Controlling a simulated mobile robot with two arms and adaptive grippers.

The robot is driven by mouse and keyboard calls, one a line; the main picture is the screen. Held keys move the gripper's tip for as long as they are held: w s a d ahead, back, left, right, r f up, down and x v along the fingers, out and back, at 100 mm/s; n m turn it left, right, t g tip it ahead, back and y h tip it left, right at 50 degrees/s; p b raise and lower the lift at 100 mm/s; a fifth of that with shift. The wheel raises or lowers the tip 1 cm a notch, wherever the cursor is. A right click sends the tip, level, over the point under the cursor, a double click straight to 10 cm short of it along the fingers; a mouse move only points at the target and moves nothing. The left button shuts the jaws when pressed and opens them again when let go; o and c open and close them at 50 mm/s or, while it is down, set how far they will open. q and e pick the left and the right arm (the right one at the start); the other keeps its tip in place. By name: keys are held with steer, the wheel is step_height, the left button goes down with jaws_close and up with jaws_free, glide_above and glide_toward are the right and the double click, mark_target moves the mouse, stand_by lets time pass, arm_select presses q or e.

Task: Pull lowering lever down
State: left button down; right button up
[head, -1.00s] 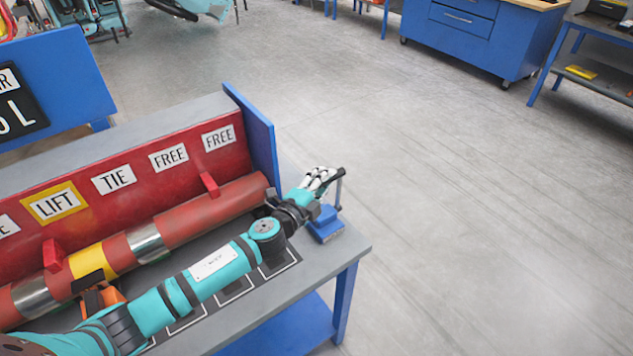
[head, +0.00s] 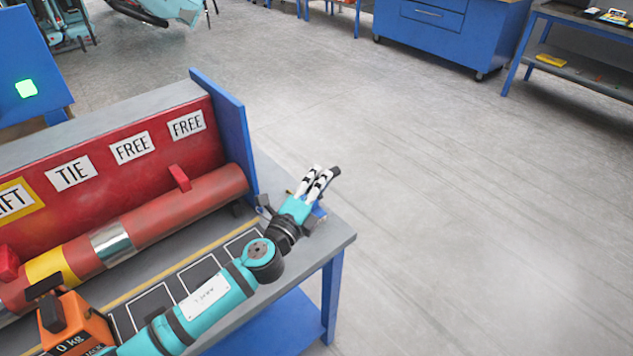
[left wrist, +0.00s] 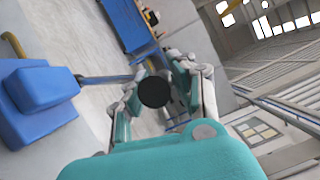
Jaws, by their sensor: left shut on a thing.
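The lowering lever has a black knob (head: 335,171), a thin rod and a blue base (head: 318,214) at the right end of the grey bench. My left gripper (head: 320,182) reaches in over the base, its white fingers around the knob. In the left wrist view the round black knob (left wrist: 155,91) sits between the fingertips of my left gripper (left wrist: 158,90). The rod (left wrist: 105,78) runs left from it to the blue base (left wrist: 40,90). In the head view the gripper hides most of the rod. My right gripper is out of view.
A red pipe (head: 190,206) lies along the bench before a red labelled panel (head: 212,146). An orange box (head: 72,326) marked 0 kg stands at lower left. A blue end plate (head: 232,130) rises beside the gripper. The floor to the right is clear.

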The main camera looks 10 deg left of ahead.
arm_select(q)
steer(key=shift+f, duration=0.1)
steer(key=c, duration=1.1)
jaws_free()
steer(key=shift+s, duration=0.1)
steer(key=v, duration=1.2)
